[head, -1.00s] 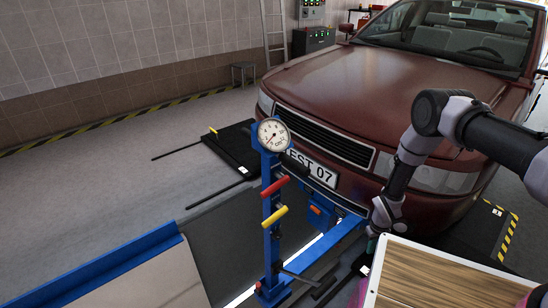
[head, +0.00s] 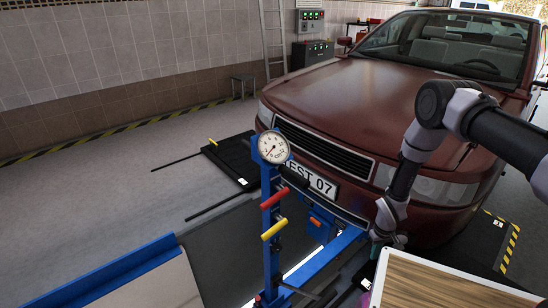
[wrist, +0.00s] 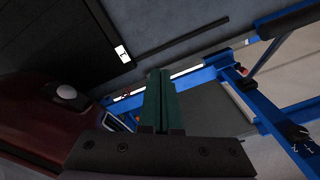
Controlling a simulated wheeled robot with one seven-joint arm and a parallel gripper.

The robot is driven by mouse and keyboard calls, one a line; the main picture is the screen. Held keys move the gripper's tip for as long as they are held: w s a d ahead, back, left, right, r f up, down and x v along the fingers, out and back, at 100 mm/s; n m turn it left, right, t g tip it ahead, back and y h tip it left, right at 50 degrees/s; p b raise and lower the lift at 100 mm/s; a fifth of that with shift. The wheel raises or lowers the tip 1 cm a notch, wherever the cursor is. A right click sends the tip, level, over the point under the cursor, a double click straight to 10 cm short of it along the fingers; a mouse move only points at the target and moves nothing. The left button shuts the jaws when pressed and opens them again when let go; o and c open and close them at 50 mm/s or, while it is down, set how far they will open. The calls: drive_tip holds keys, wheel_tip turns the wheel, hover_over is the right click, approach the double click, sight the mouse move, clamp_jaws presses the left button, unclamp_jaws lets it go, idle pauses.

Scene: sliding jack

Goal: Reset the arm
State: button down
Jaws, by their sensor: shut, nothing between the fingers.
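My arm reaches in from the right in the head view, bent downward in front of the red car. My gripper (head: 376,248) hangs low beside the blue jack, partly hidden by a wood-topped board. In the wrist view its green fingers (wrist: 160,74) are together with nothing between them. The blue jack (head: 340,246) has an upright post with a round dial (head: 273,147), a red handle (head: 273,199) and a yellow handle (head: 274,229). My gripper appears apart from the jack's handles.
The red car (head: 400,85) stands close behind my arm. The white-edged wooden board (head: 440,280) is at the lower right. A blue-edged pit rail (head: 90,280) runs at the lower left. A black plate (head: 235,158) lies on open grey floor at left.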

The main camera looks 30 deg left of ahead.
wheel_tip(320, 180, up, 2)
drive_tip(key=shift+r, duration=0.1)
drive_tip(key=shift+w, duration=0.1)
idle(0.4)
